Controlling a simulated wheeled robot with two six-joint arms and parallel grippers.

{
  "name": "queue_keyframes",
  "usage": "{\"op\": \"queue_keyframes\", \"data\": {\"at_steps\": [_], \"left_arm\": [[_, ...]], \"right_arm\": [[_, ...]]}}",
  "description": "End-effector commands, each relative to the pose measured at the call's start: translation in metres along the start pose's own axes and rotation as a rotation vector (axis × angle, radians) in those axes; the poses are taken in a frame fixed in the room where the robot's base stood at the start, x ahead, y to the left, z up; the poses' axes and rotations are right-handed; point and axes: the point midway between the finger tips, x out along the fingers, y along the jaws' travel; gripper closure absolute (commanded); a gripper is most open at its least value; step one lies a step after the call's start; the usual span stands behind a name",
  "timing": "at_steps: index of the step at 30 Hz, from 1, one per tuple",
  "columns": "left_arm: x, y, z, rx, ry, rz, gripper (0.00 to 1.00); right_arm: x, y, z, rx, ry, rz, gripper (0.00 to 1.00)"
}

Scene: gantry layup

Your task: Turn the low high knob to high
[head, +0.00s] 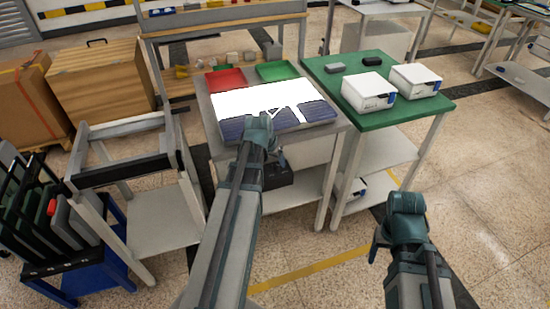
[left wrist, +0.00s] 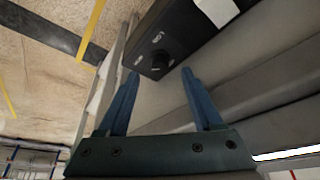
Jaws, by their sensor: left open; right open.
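The knob (left wrist: 160,60) is a small round black knob on the end face of a black control box (left wrist: 187,30). Small white markings sit beside the knob, too small to read, and I cannot tell which way it points. My left gripper (left wrist: 160,74) is open, with its two blue fingers on either side of the knob in the picture and nothing held. The fingertips appear apart from the knob. In the head view the box (head: 280,176) shows below the table top, partly hidden behind my left arm. My right gripper (head: 384,240) is open and empty, low at the right.
The grey table (head: 210,118) above the box carries a white sheet with dark blue panels (head: 305,112), a red tray (head: 225,79) and a green tray (head: 278,71). A green-topped table (head: 425,107) with white boxes (head: 369,92) stands at right. Open floor lies at front right.

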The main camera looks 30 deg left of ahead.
Motion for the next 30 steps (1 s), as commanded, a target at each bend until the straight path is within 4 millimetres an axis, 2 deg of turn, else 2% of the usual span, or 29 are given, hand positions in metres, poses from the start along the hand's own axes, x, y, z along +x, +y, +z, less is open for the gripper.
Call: {"op": "queue_keyframes", "data": {"at_steps": [1, 15, 21, 30], "left_arm": [[-0.016, 0.000, -0.002, -0.001, 0.000, 0.000, 0.33], [-0.090, 0.001, -0.001, 0.000, -0.001, 0.000, 0.33], [-0.103, 0.000, 0.000, 0.000, -0.001, 0.000, 0.33], [-0.102, 0.000, 0.000, 0.001, -0.001, 0.000, 0.33]], "right_arm": [[-0.015, 0.001, 0.001, 0.000, 0.000, 0.000, 0.35], [-0.083, 0.008, 0.005, 0.001, 0.000, 0.000, 0.35], [-0.095, 0.009, 0.006, 0.001, 0.000, 0.000, 0.35], [-0.094, 0.009, 0.005, 0.001, 0.000, 0.000, 0.35]]}}
